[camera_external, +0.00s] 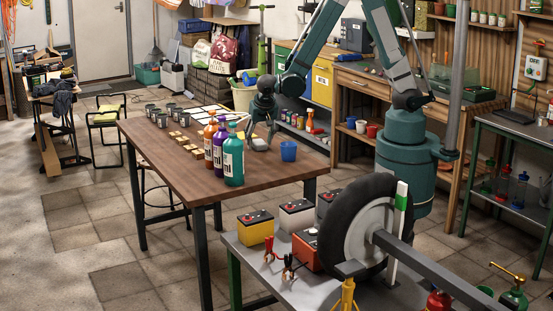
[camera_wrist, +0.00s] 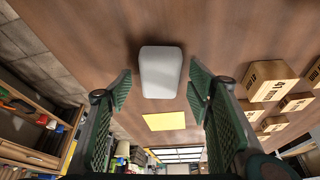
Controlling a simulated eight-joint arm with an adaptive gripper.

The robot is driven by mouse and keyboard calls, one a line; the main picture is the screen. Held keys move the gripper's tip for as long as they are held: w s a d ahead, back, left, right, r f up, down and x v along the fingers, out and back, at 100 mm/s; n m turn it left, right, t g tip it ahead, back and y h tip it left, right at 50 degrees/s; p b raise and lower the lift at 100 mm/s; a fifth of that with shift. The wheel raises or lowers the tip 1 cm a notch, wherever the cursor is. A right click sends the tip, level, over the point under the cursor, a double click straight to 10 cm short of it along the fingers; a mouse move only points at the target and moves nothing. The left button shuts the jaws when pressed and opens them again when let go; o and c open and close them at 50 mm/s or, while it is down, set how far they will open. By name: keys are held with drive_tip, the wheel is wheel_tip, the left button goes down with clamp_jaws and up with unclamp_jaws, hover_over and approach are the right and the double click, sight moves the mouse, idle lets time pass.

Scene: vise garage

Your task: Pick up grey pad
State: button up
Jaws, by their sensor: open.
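The grey pad (camera_wrist: 160,72) lies on the brown wooden table (camera_wrist: 100,30), in the upper middle of the wrist view. It is a pale rounded block. In the external view the pad (camera_external: 260,144) shows low on the tabletop below my gripper. My gripper (camera_external: 261,132) points down over the table, close to the pad. In the wrist view my gripper (camera_wrist: 160,97) is open, with one green finger on each side of the pad's line and nothing between them. Whether a finger touches the table cannot be told.
A yellow square (camera_wrist: 165,121) lies just beside the pad. Small cardboard boxes (camera_wrist: 268,80) are to the right in the wrist view. A blue cup (camera_external: 288,151) stands right of my gripper, and coloured bottles (camera_external: 233,160) stand to the left. The near tabletop is clear.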

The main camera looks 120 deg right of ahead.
sight(259, 142)
drive_tip(key=c, duration=0.9)
drive_tip(key=shift+r, duration=0.15)
drive_tip(key=shift+r+p, duration=1.05)
drive_tip(key=shift+r, duration=3.8)
